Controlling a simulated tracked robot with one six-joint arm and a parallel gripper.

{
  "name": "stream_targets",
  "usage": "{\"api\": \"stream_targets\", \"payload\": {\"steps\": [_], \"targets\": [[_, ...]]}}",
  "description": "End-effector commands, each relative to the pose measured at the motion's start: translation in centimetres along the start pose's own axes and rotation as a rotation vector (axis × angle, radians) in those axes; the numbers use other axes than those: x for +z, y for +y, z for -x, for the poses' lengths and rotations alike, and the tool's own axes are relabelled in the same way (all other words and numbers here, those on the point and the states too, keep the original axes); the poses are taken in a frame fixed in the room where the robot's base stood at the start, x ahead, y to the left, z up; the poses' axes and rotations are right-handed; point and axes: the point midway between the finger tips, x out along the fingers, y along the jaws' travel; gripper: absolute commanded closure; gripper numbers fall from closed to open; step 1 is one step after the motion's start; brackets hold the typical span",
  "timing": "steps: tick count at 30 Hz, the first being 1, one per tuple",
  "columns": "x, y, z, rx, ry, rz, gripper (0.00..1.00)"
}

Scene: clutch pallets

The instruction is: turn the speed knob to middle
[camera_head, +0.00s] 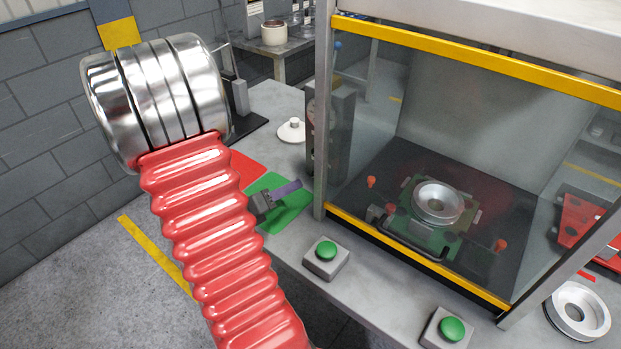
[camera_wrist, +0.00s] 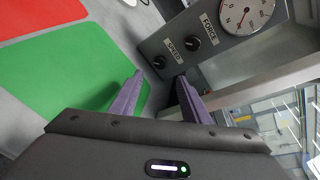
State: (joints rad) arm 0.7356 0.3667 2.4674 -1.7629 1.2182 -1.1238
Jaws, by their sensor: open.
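In the wrist view, the speed knob (camera_wrist: 160,62) is a small black knob on a grey control panel (camera_wrist: 168,23), beside the SPEED label. Its pointer direction is too small to tell. My gripper (camera_wrist: 159,76) is open and empty, with its two purple fingers apart. The knob appears in the gap between the fingertips, just beyond them; I cannot tell whether they touch it. In the head view, my gripper (camera_head: 303,184) is partly hidden behind my red arm, near the foot of the grey panel box (camera_head: 335,125).
The force knob (camera_wrist: 192,44) and a round gauge (camera_wrist: 246,14) sit on the same panel. A glass-fronted press enclosure (camera_head: 420,150) stands close on the right. Green buttons (camera_head: 326,250) line the bench's front. Red and green mats lie flat beside the gripper.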

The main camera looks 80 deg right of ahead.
Motion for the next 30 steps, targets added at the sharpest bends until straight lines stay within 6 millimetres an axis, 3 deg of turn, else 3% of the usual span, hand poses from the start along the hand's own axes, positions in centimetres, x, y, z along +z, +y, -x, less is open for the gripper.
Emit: {"api": "stream_targets", "payload": {"steps": [24,30], "targets": [[0.0,0.0,-9.9,-0.001,0.002,-0.001,0.57],[0.0,0.0,-11.2,-0.001,0.000,0.000,0.57]]}}
